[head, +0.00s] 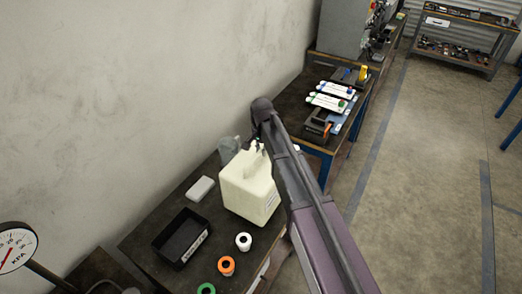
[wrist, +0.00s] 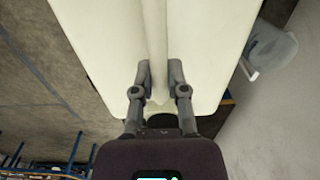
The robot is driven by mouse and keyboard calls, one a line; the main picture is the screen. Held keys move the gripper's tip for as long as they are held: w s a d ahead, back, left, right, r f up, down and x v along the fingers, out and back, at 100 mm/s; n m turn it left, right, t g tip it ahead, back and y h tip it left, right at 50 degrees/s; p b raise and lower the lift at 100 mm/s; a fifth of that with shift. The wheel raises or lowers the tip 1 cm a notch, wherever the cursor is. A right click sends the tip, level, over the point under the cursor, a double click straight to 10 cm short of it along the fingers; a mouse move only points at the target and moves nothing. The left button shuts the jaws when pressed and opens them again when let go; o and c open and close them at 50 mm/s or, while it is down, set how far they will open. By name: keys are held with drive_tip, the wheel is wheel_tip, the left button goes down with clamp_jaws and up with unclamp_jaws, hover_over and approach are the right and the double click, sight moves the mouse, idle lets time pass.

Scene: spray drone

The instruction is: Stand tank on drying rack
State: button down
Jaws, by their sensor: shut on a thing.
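The cream-white tank (head: 246,196) is at the bench in the head view, roughly upright, with its handle at the top. It fills the upper part of the wrist view (wrist: 105,40). My gripper (wrist: 159,82) is shut on the tank's handle, one finger on each side of it. In the head view my arm hides most of the gripper and part of the tank's right side. I cannot tell whether the tank's base touches the bench. I cannot make out a drying rack in either view.
A blue-legged table (head: 290,110) stands beyond. The wall is close behind; open floor lies right.

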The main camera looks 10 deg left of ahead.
drive_tip(key=shift+f+b, duration=0.65)
drive_tip(key=shift+f, duration=0.25)
drive_tip(key=c, duration=0.7)
unclamp_jaws()
drive_tip(key=shift+o, duration=0.2)
drive_tip(key=shift+r, duration=0.3)
wheel_tip(320, 180, up, 12)
drive_tip(key=p, duration=1.2)
drive_tip(key=shift+d+f, duration=0.15)
drive_tip(key=shift+f, duration=0.1)
drive_tip(key=shift+s+d, duration=0.1)
